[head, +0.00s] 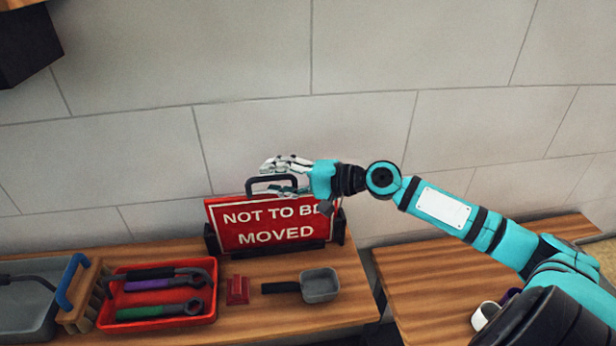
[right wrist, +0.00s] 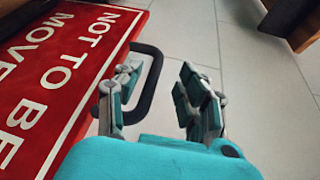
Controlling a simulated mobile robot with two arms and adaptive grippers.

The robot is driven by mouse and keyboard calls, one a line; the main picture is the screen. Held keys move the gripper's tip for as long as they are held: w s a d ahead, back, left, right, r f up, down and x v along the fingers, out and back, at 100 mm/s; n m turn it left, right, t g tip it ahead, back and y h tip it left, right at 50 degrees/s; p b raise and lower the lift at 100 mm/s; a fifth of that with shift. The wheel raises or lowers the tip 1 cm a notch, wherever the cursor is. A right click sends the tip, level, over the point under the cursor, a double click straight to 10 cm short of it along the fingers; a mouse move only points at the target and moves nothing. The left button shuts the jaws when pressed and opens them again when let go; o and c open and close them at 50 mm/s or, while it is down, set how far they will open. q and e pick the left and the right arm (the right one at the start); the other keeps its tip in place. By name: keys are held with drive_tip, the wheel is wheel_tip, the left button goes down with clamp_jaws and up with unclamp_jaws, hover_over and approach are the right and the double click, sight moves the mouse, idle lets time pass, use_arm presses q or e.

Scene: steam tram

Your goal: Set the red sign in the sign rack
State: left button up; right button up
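The red sign (head: 262,224), lettered "NOT TO BE MOVED", stands upright against the back of the wooden bench. The black sign rack (head: 338,227) shows at its two ends and along its lower edge; the sign sits between the end posts, slightly tilted in the picture. A black loop handle (head: 272,179) rises from the sign's top edge. My right gripper (head: 287,177) is at this handle with its fingers apart. In the right wrist view the handle (right wrist: 154,82) passes between the spread fingers (right wrist: 160,98), one finger inside the loop. My left gripper is not in view.
A red tray (head: 157,320) with tools stands at the left, beside a brush with a blue handle (head: 70,280) and a grey tray (head: 22,310). A red block (head: 237,290) and a grey scoop (head: 319,286) lie before the sign. A tiled wall is close behind.

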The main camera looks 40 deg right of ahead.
drive_tip(key=v, duration=1)
drive_tip(key=shift+s, duration=0.3)
drive_tip(key=shift+d, duration=0.15)
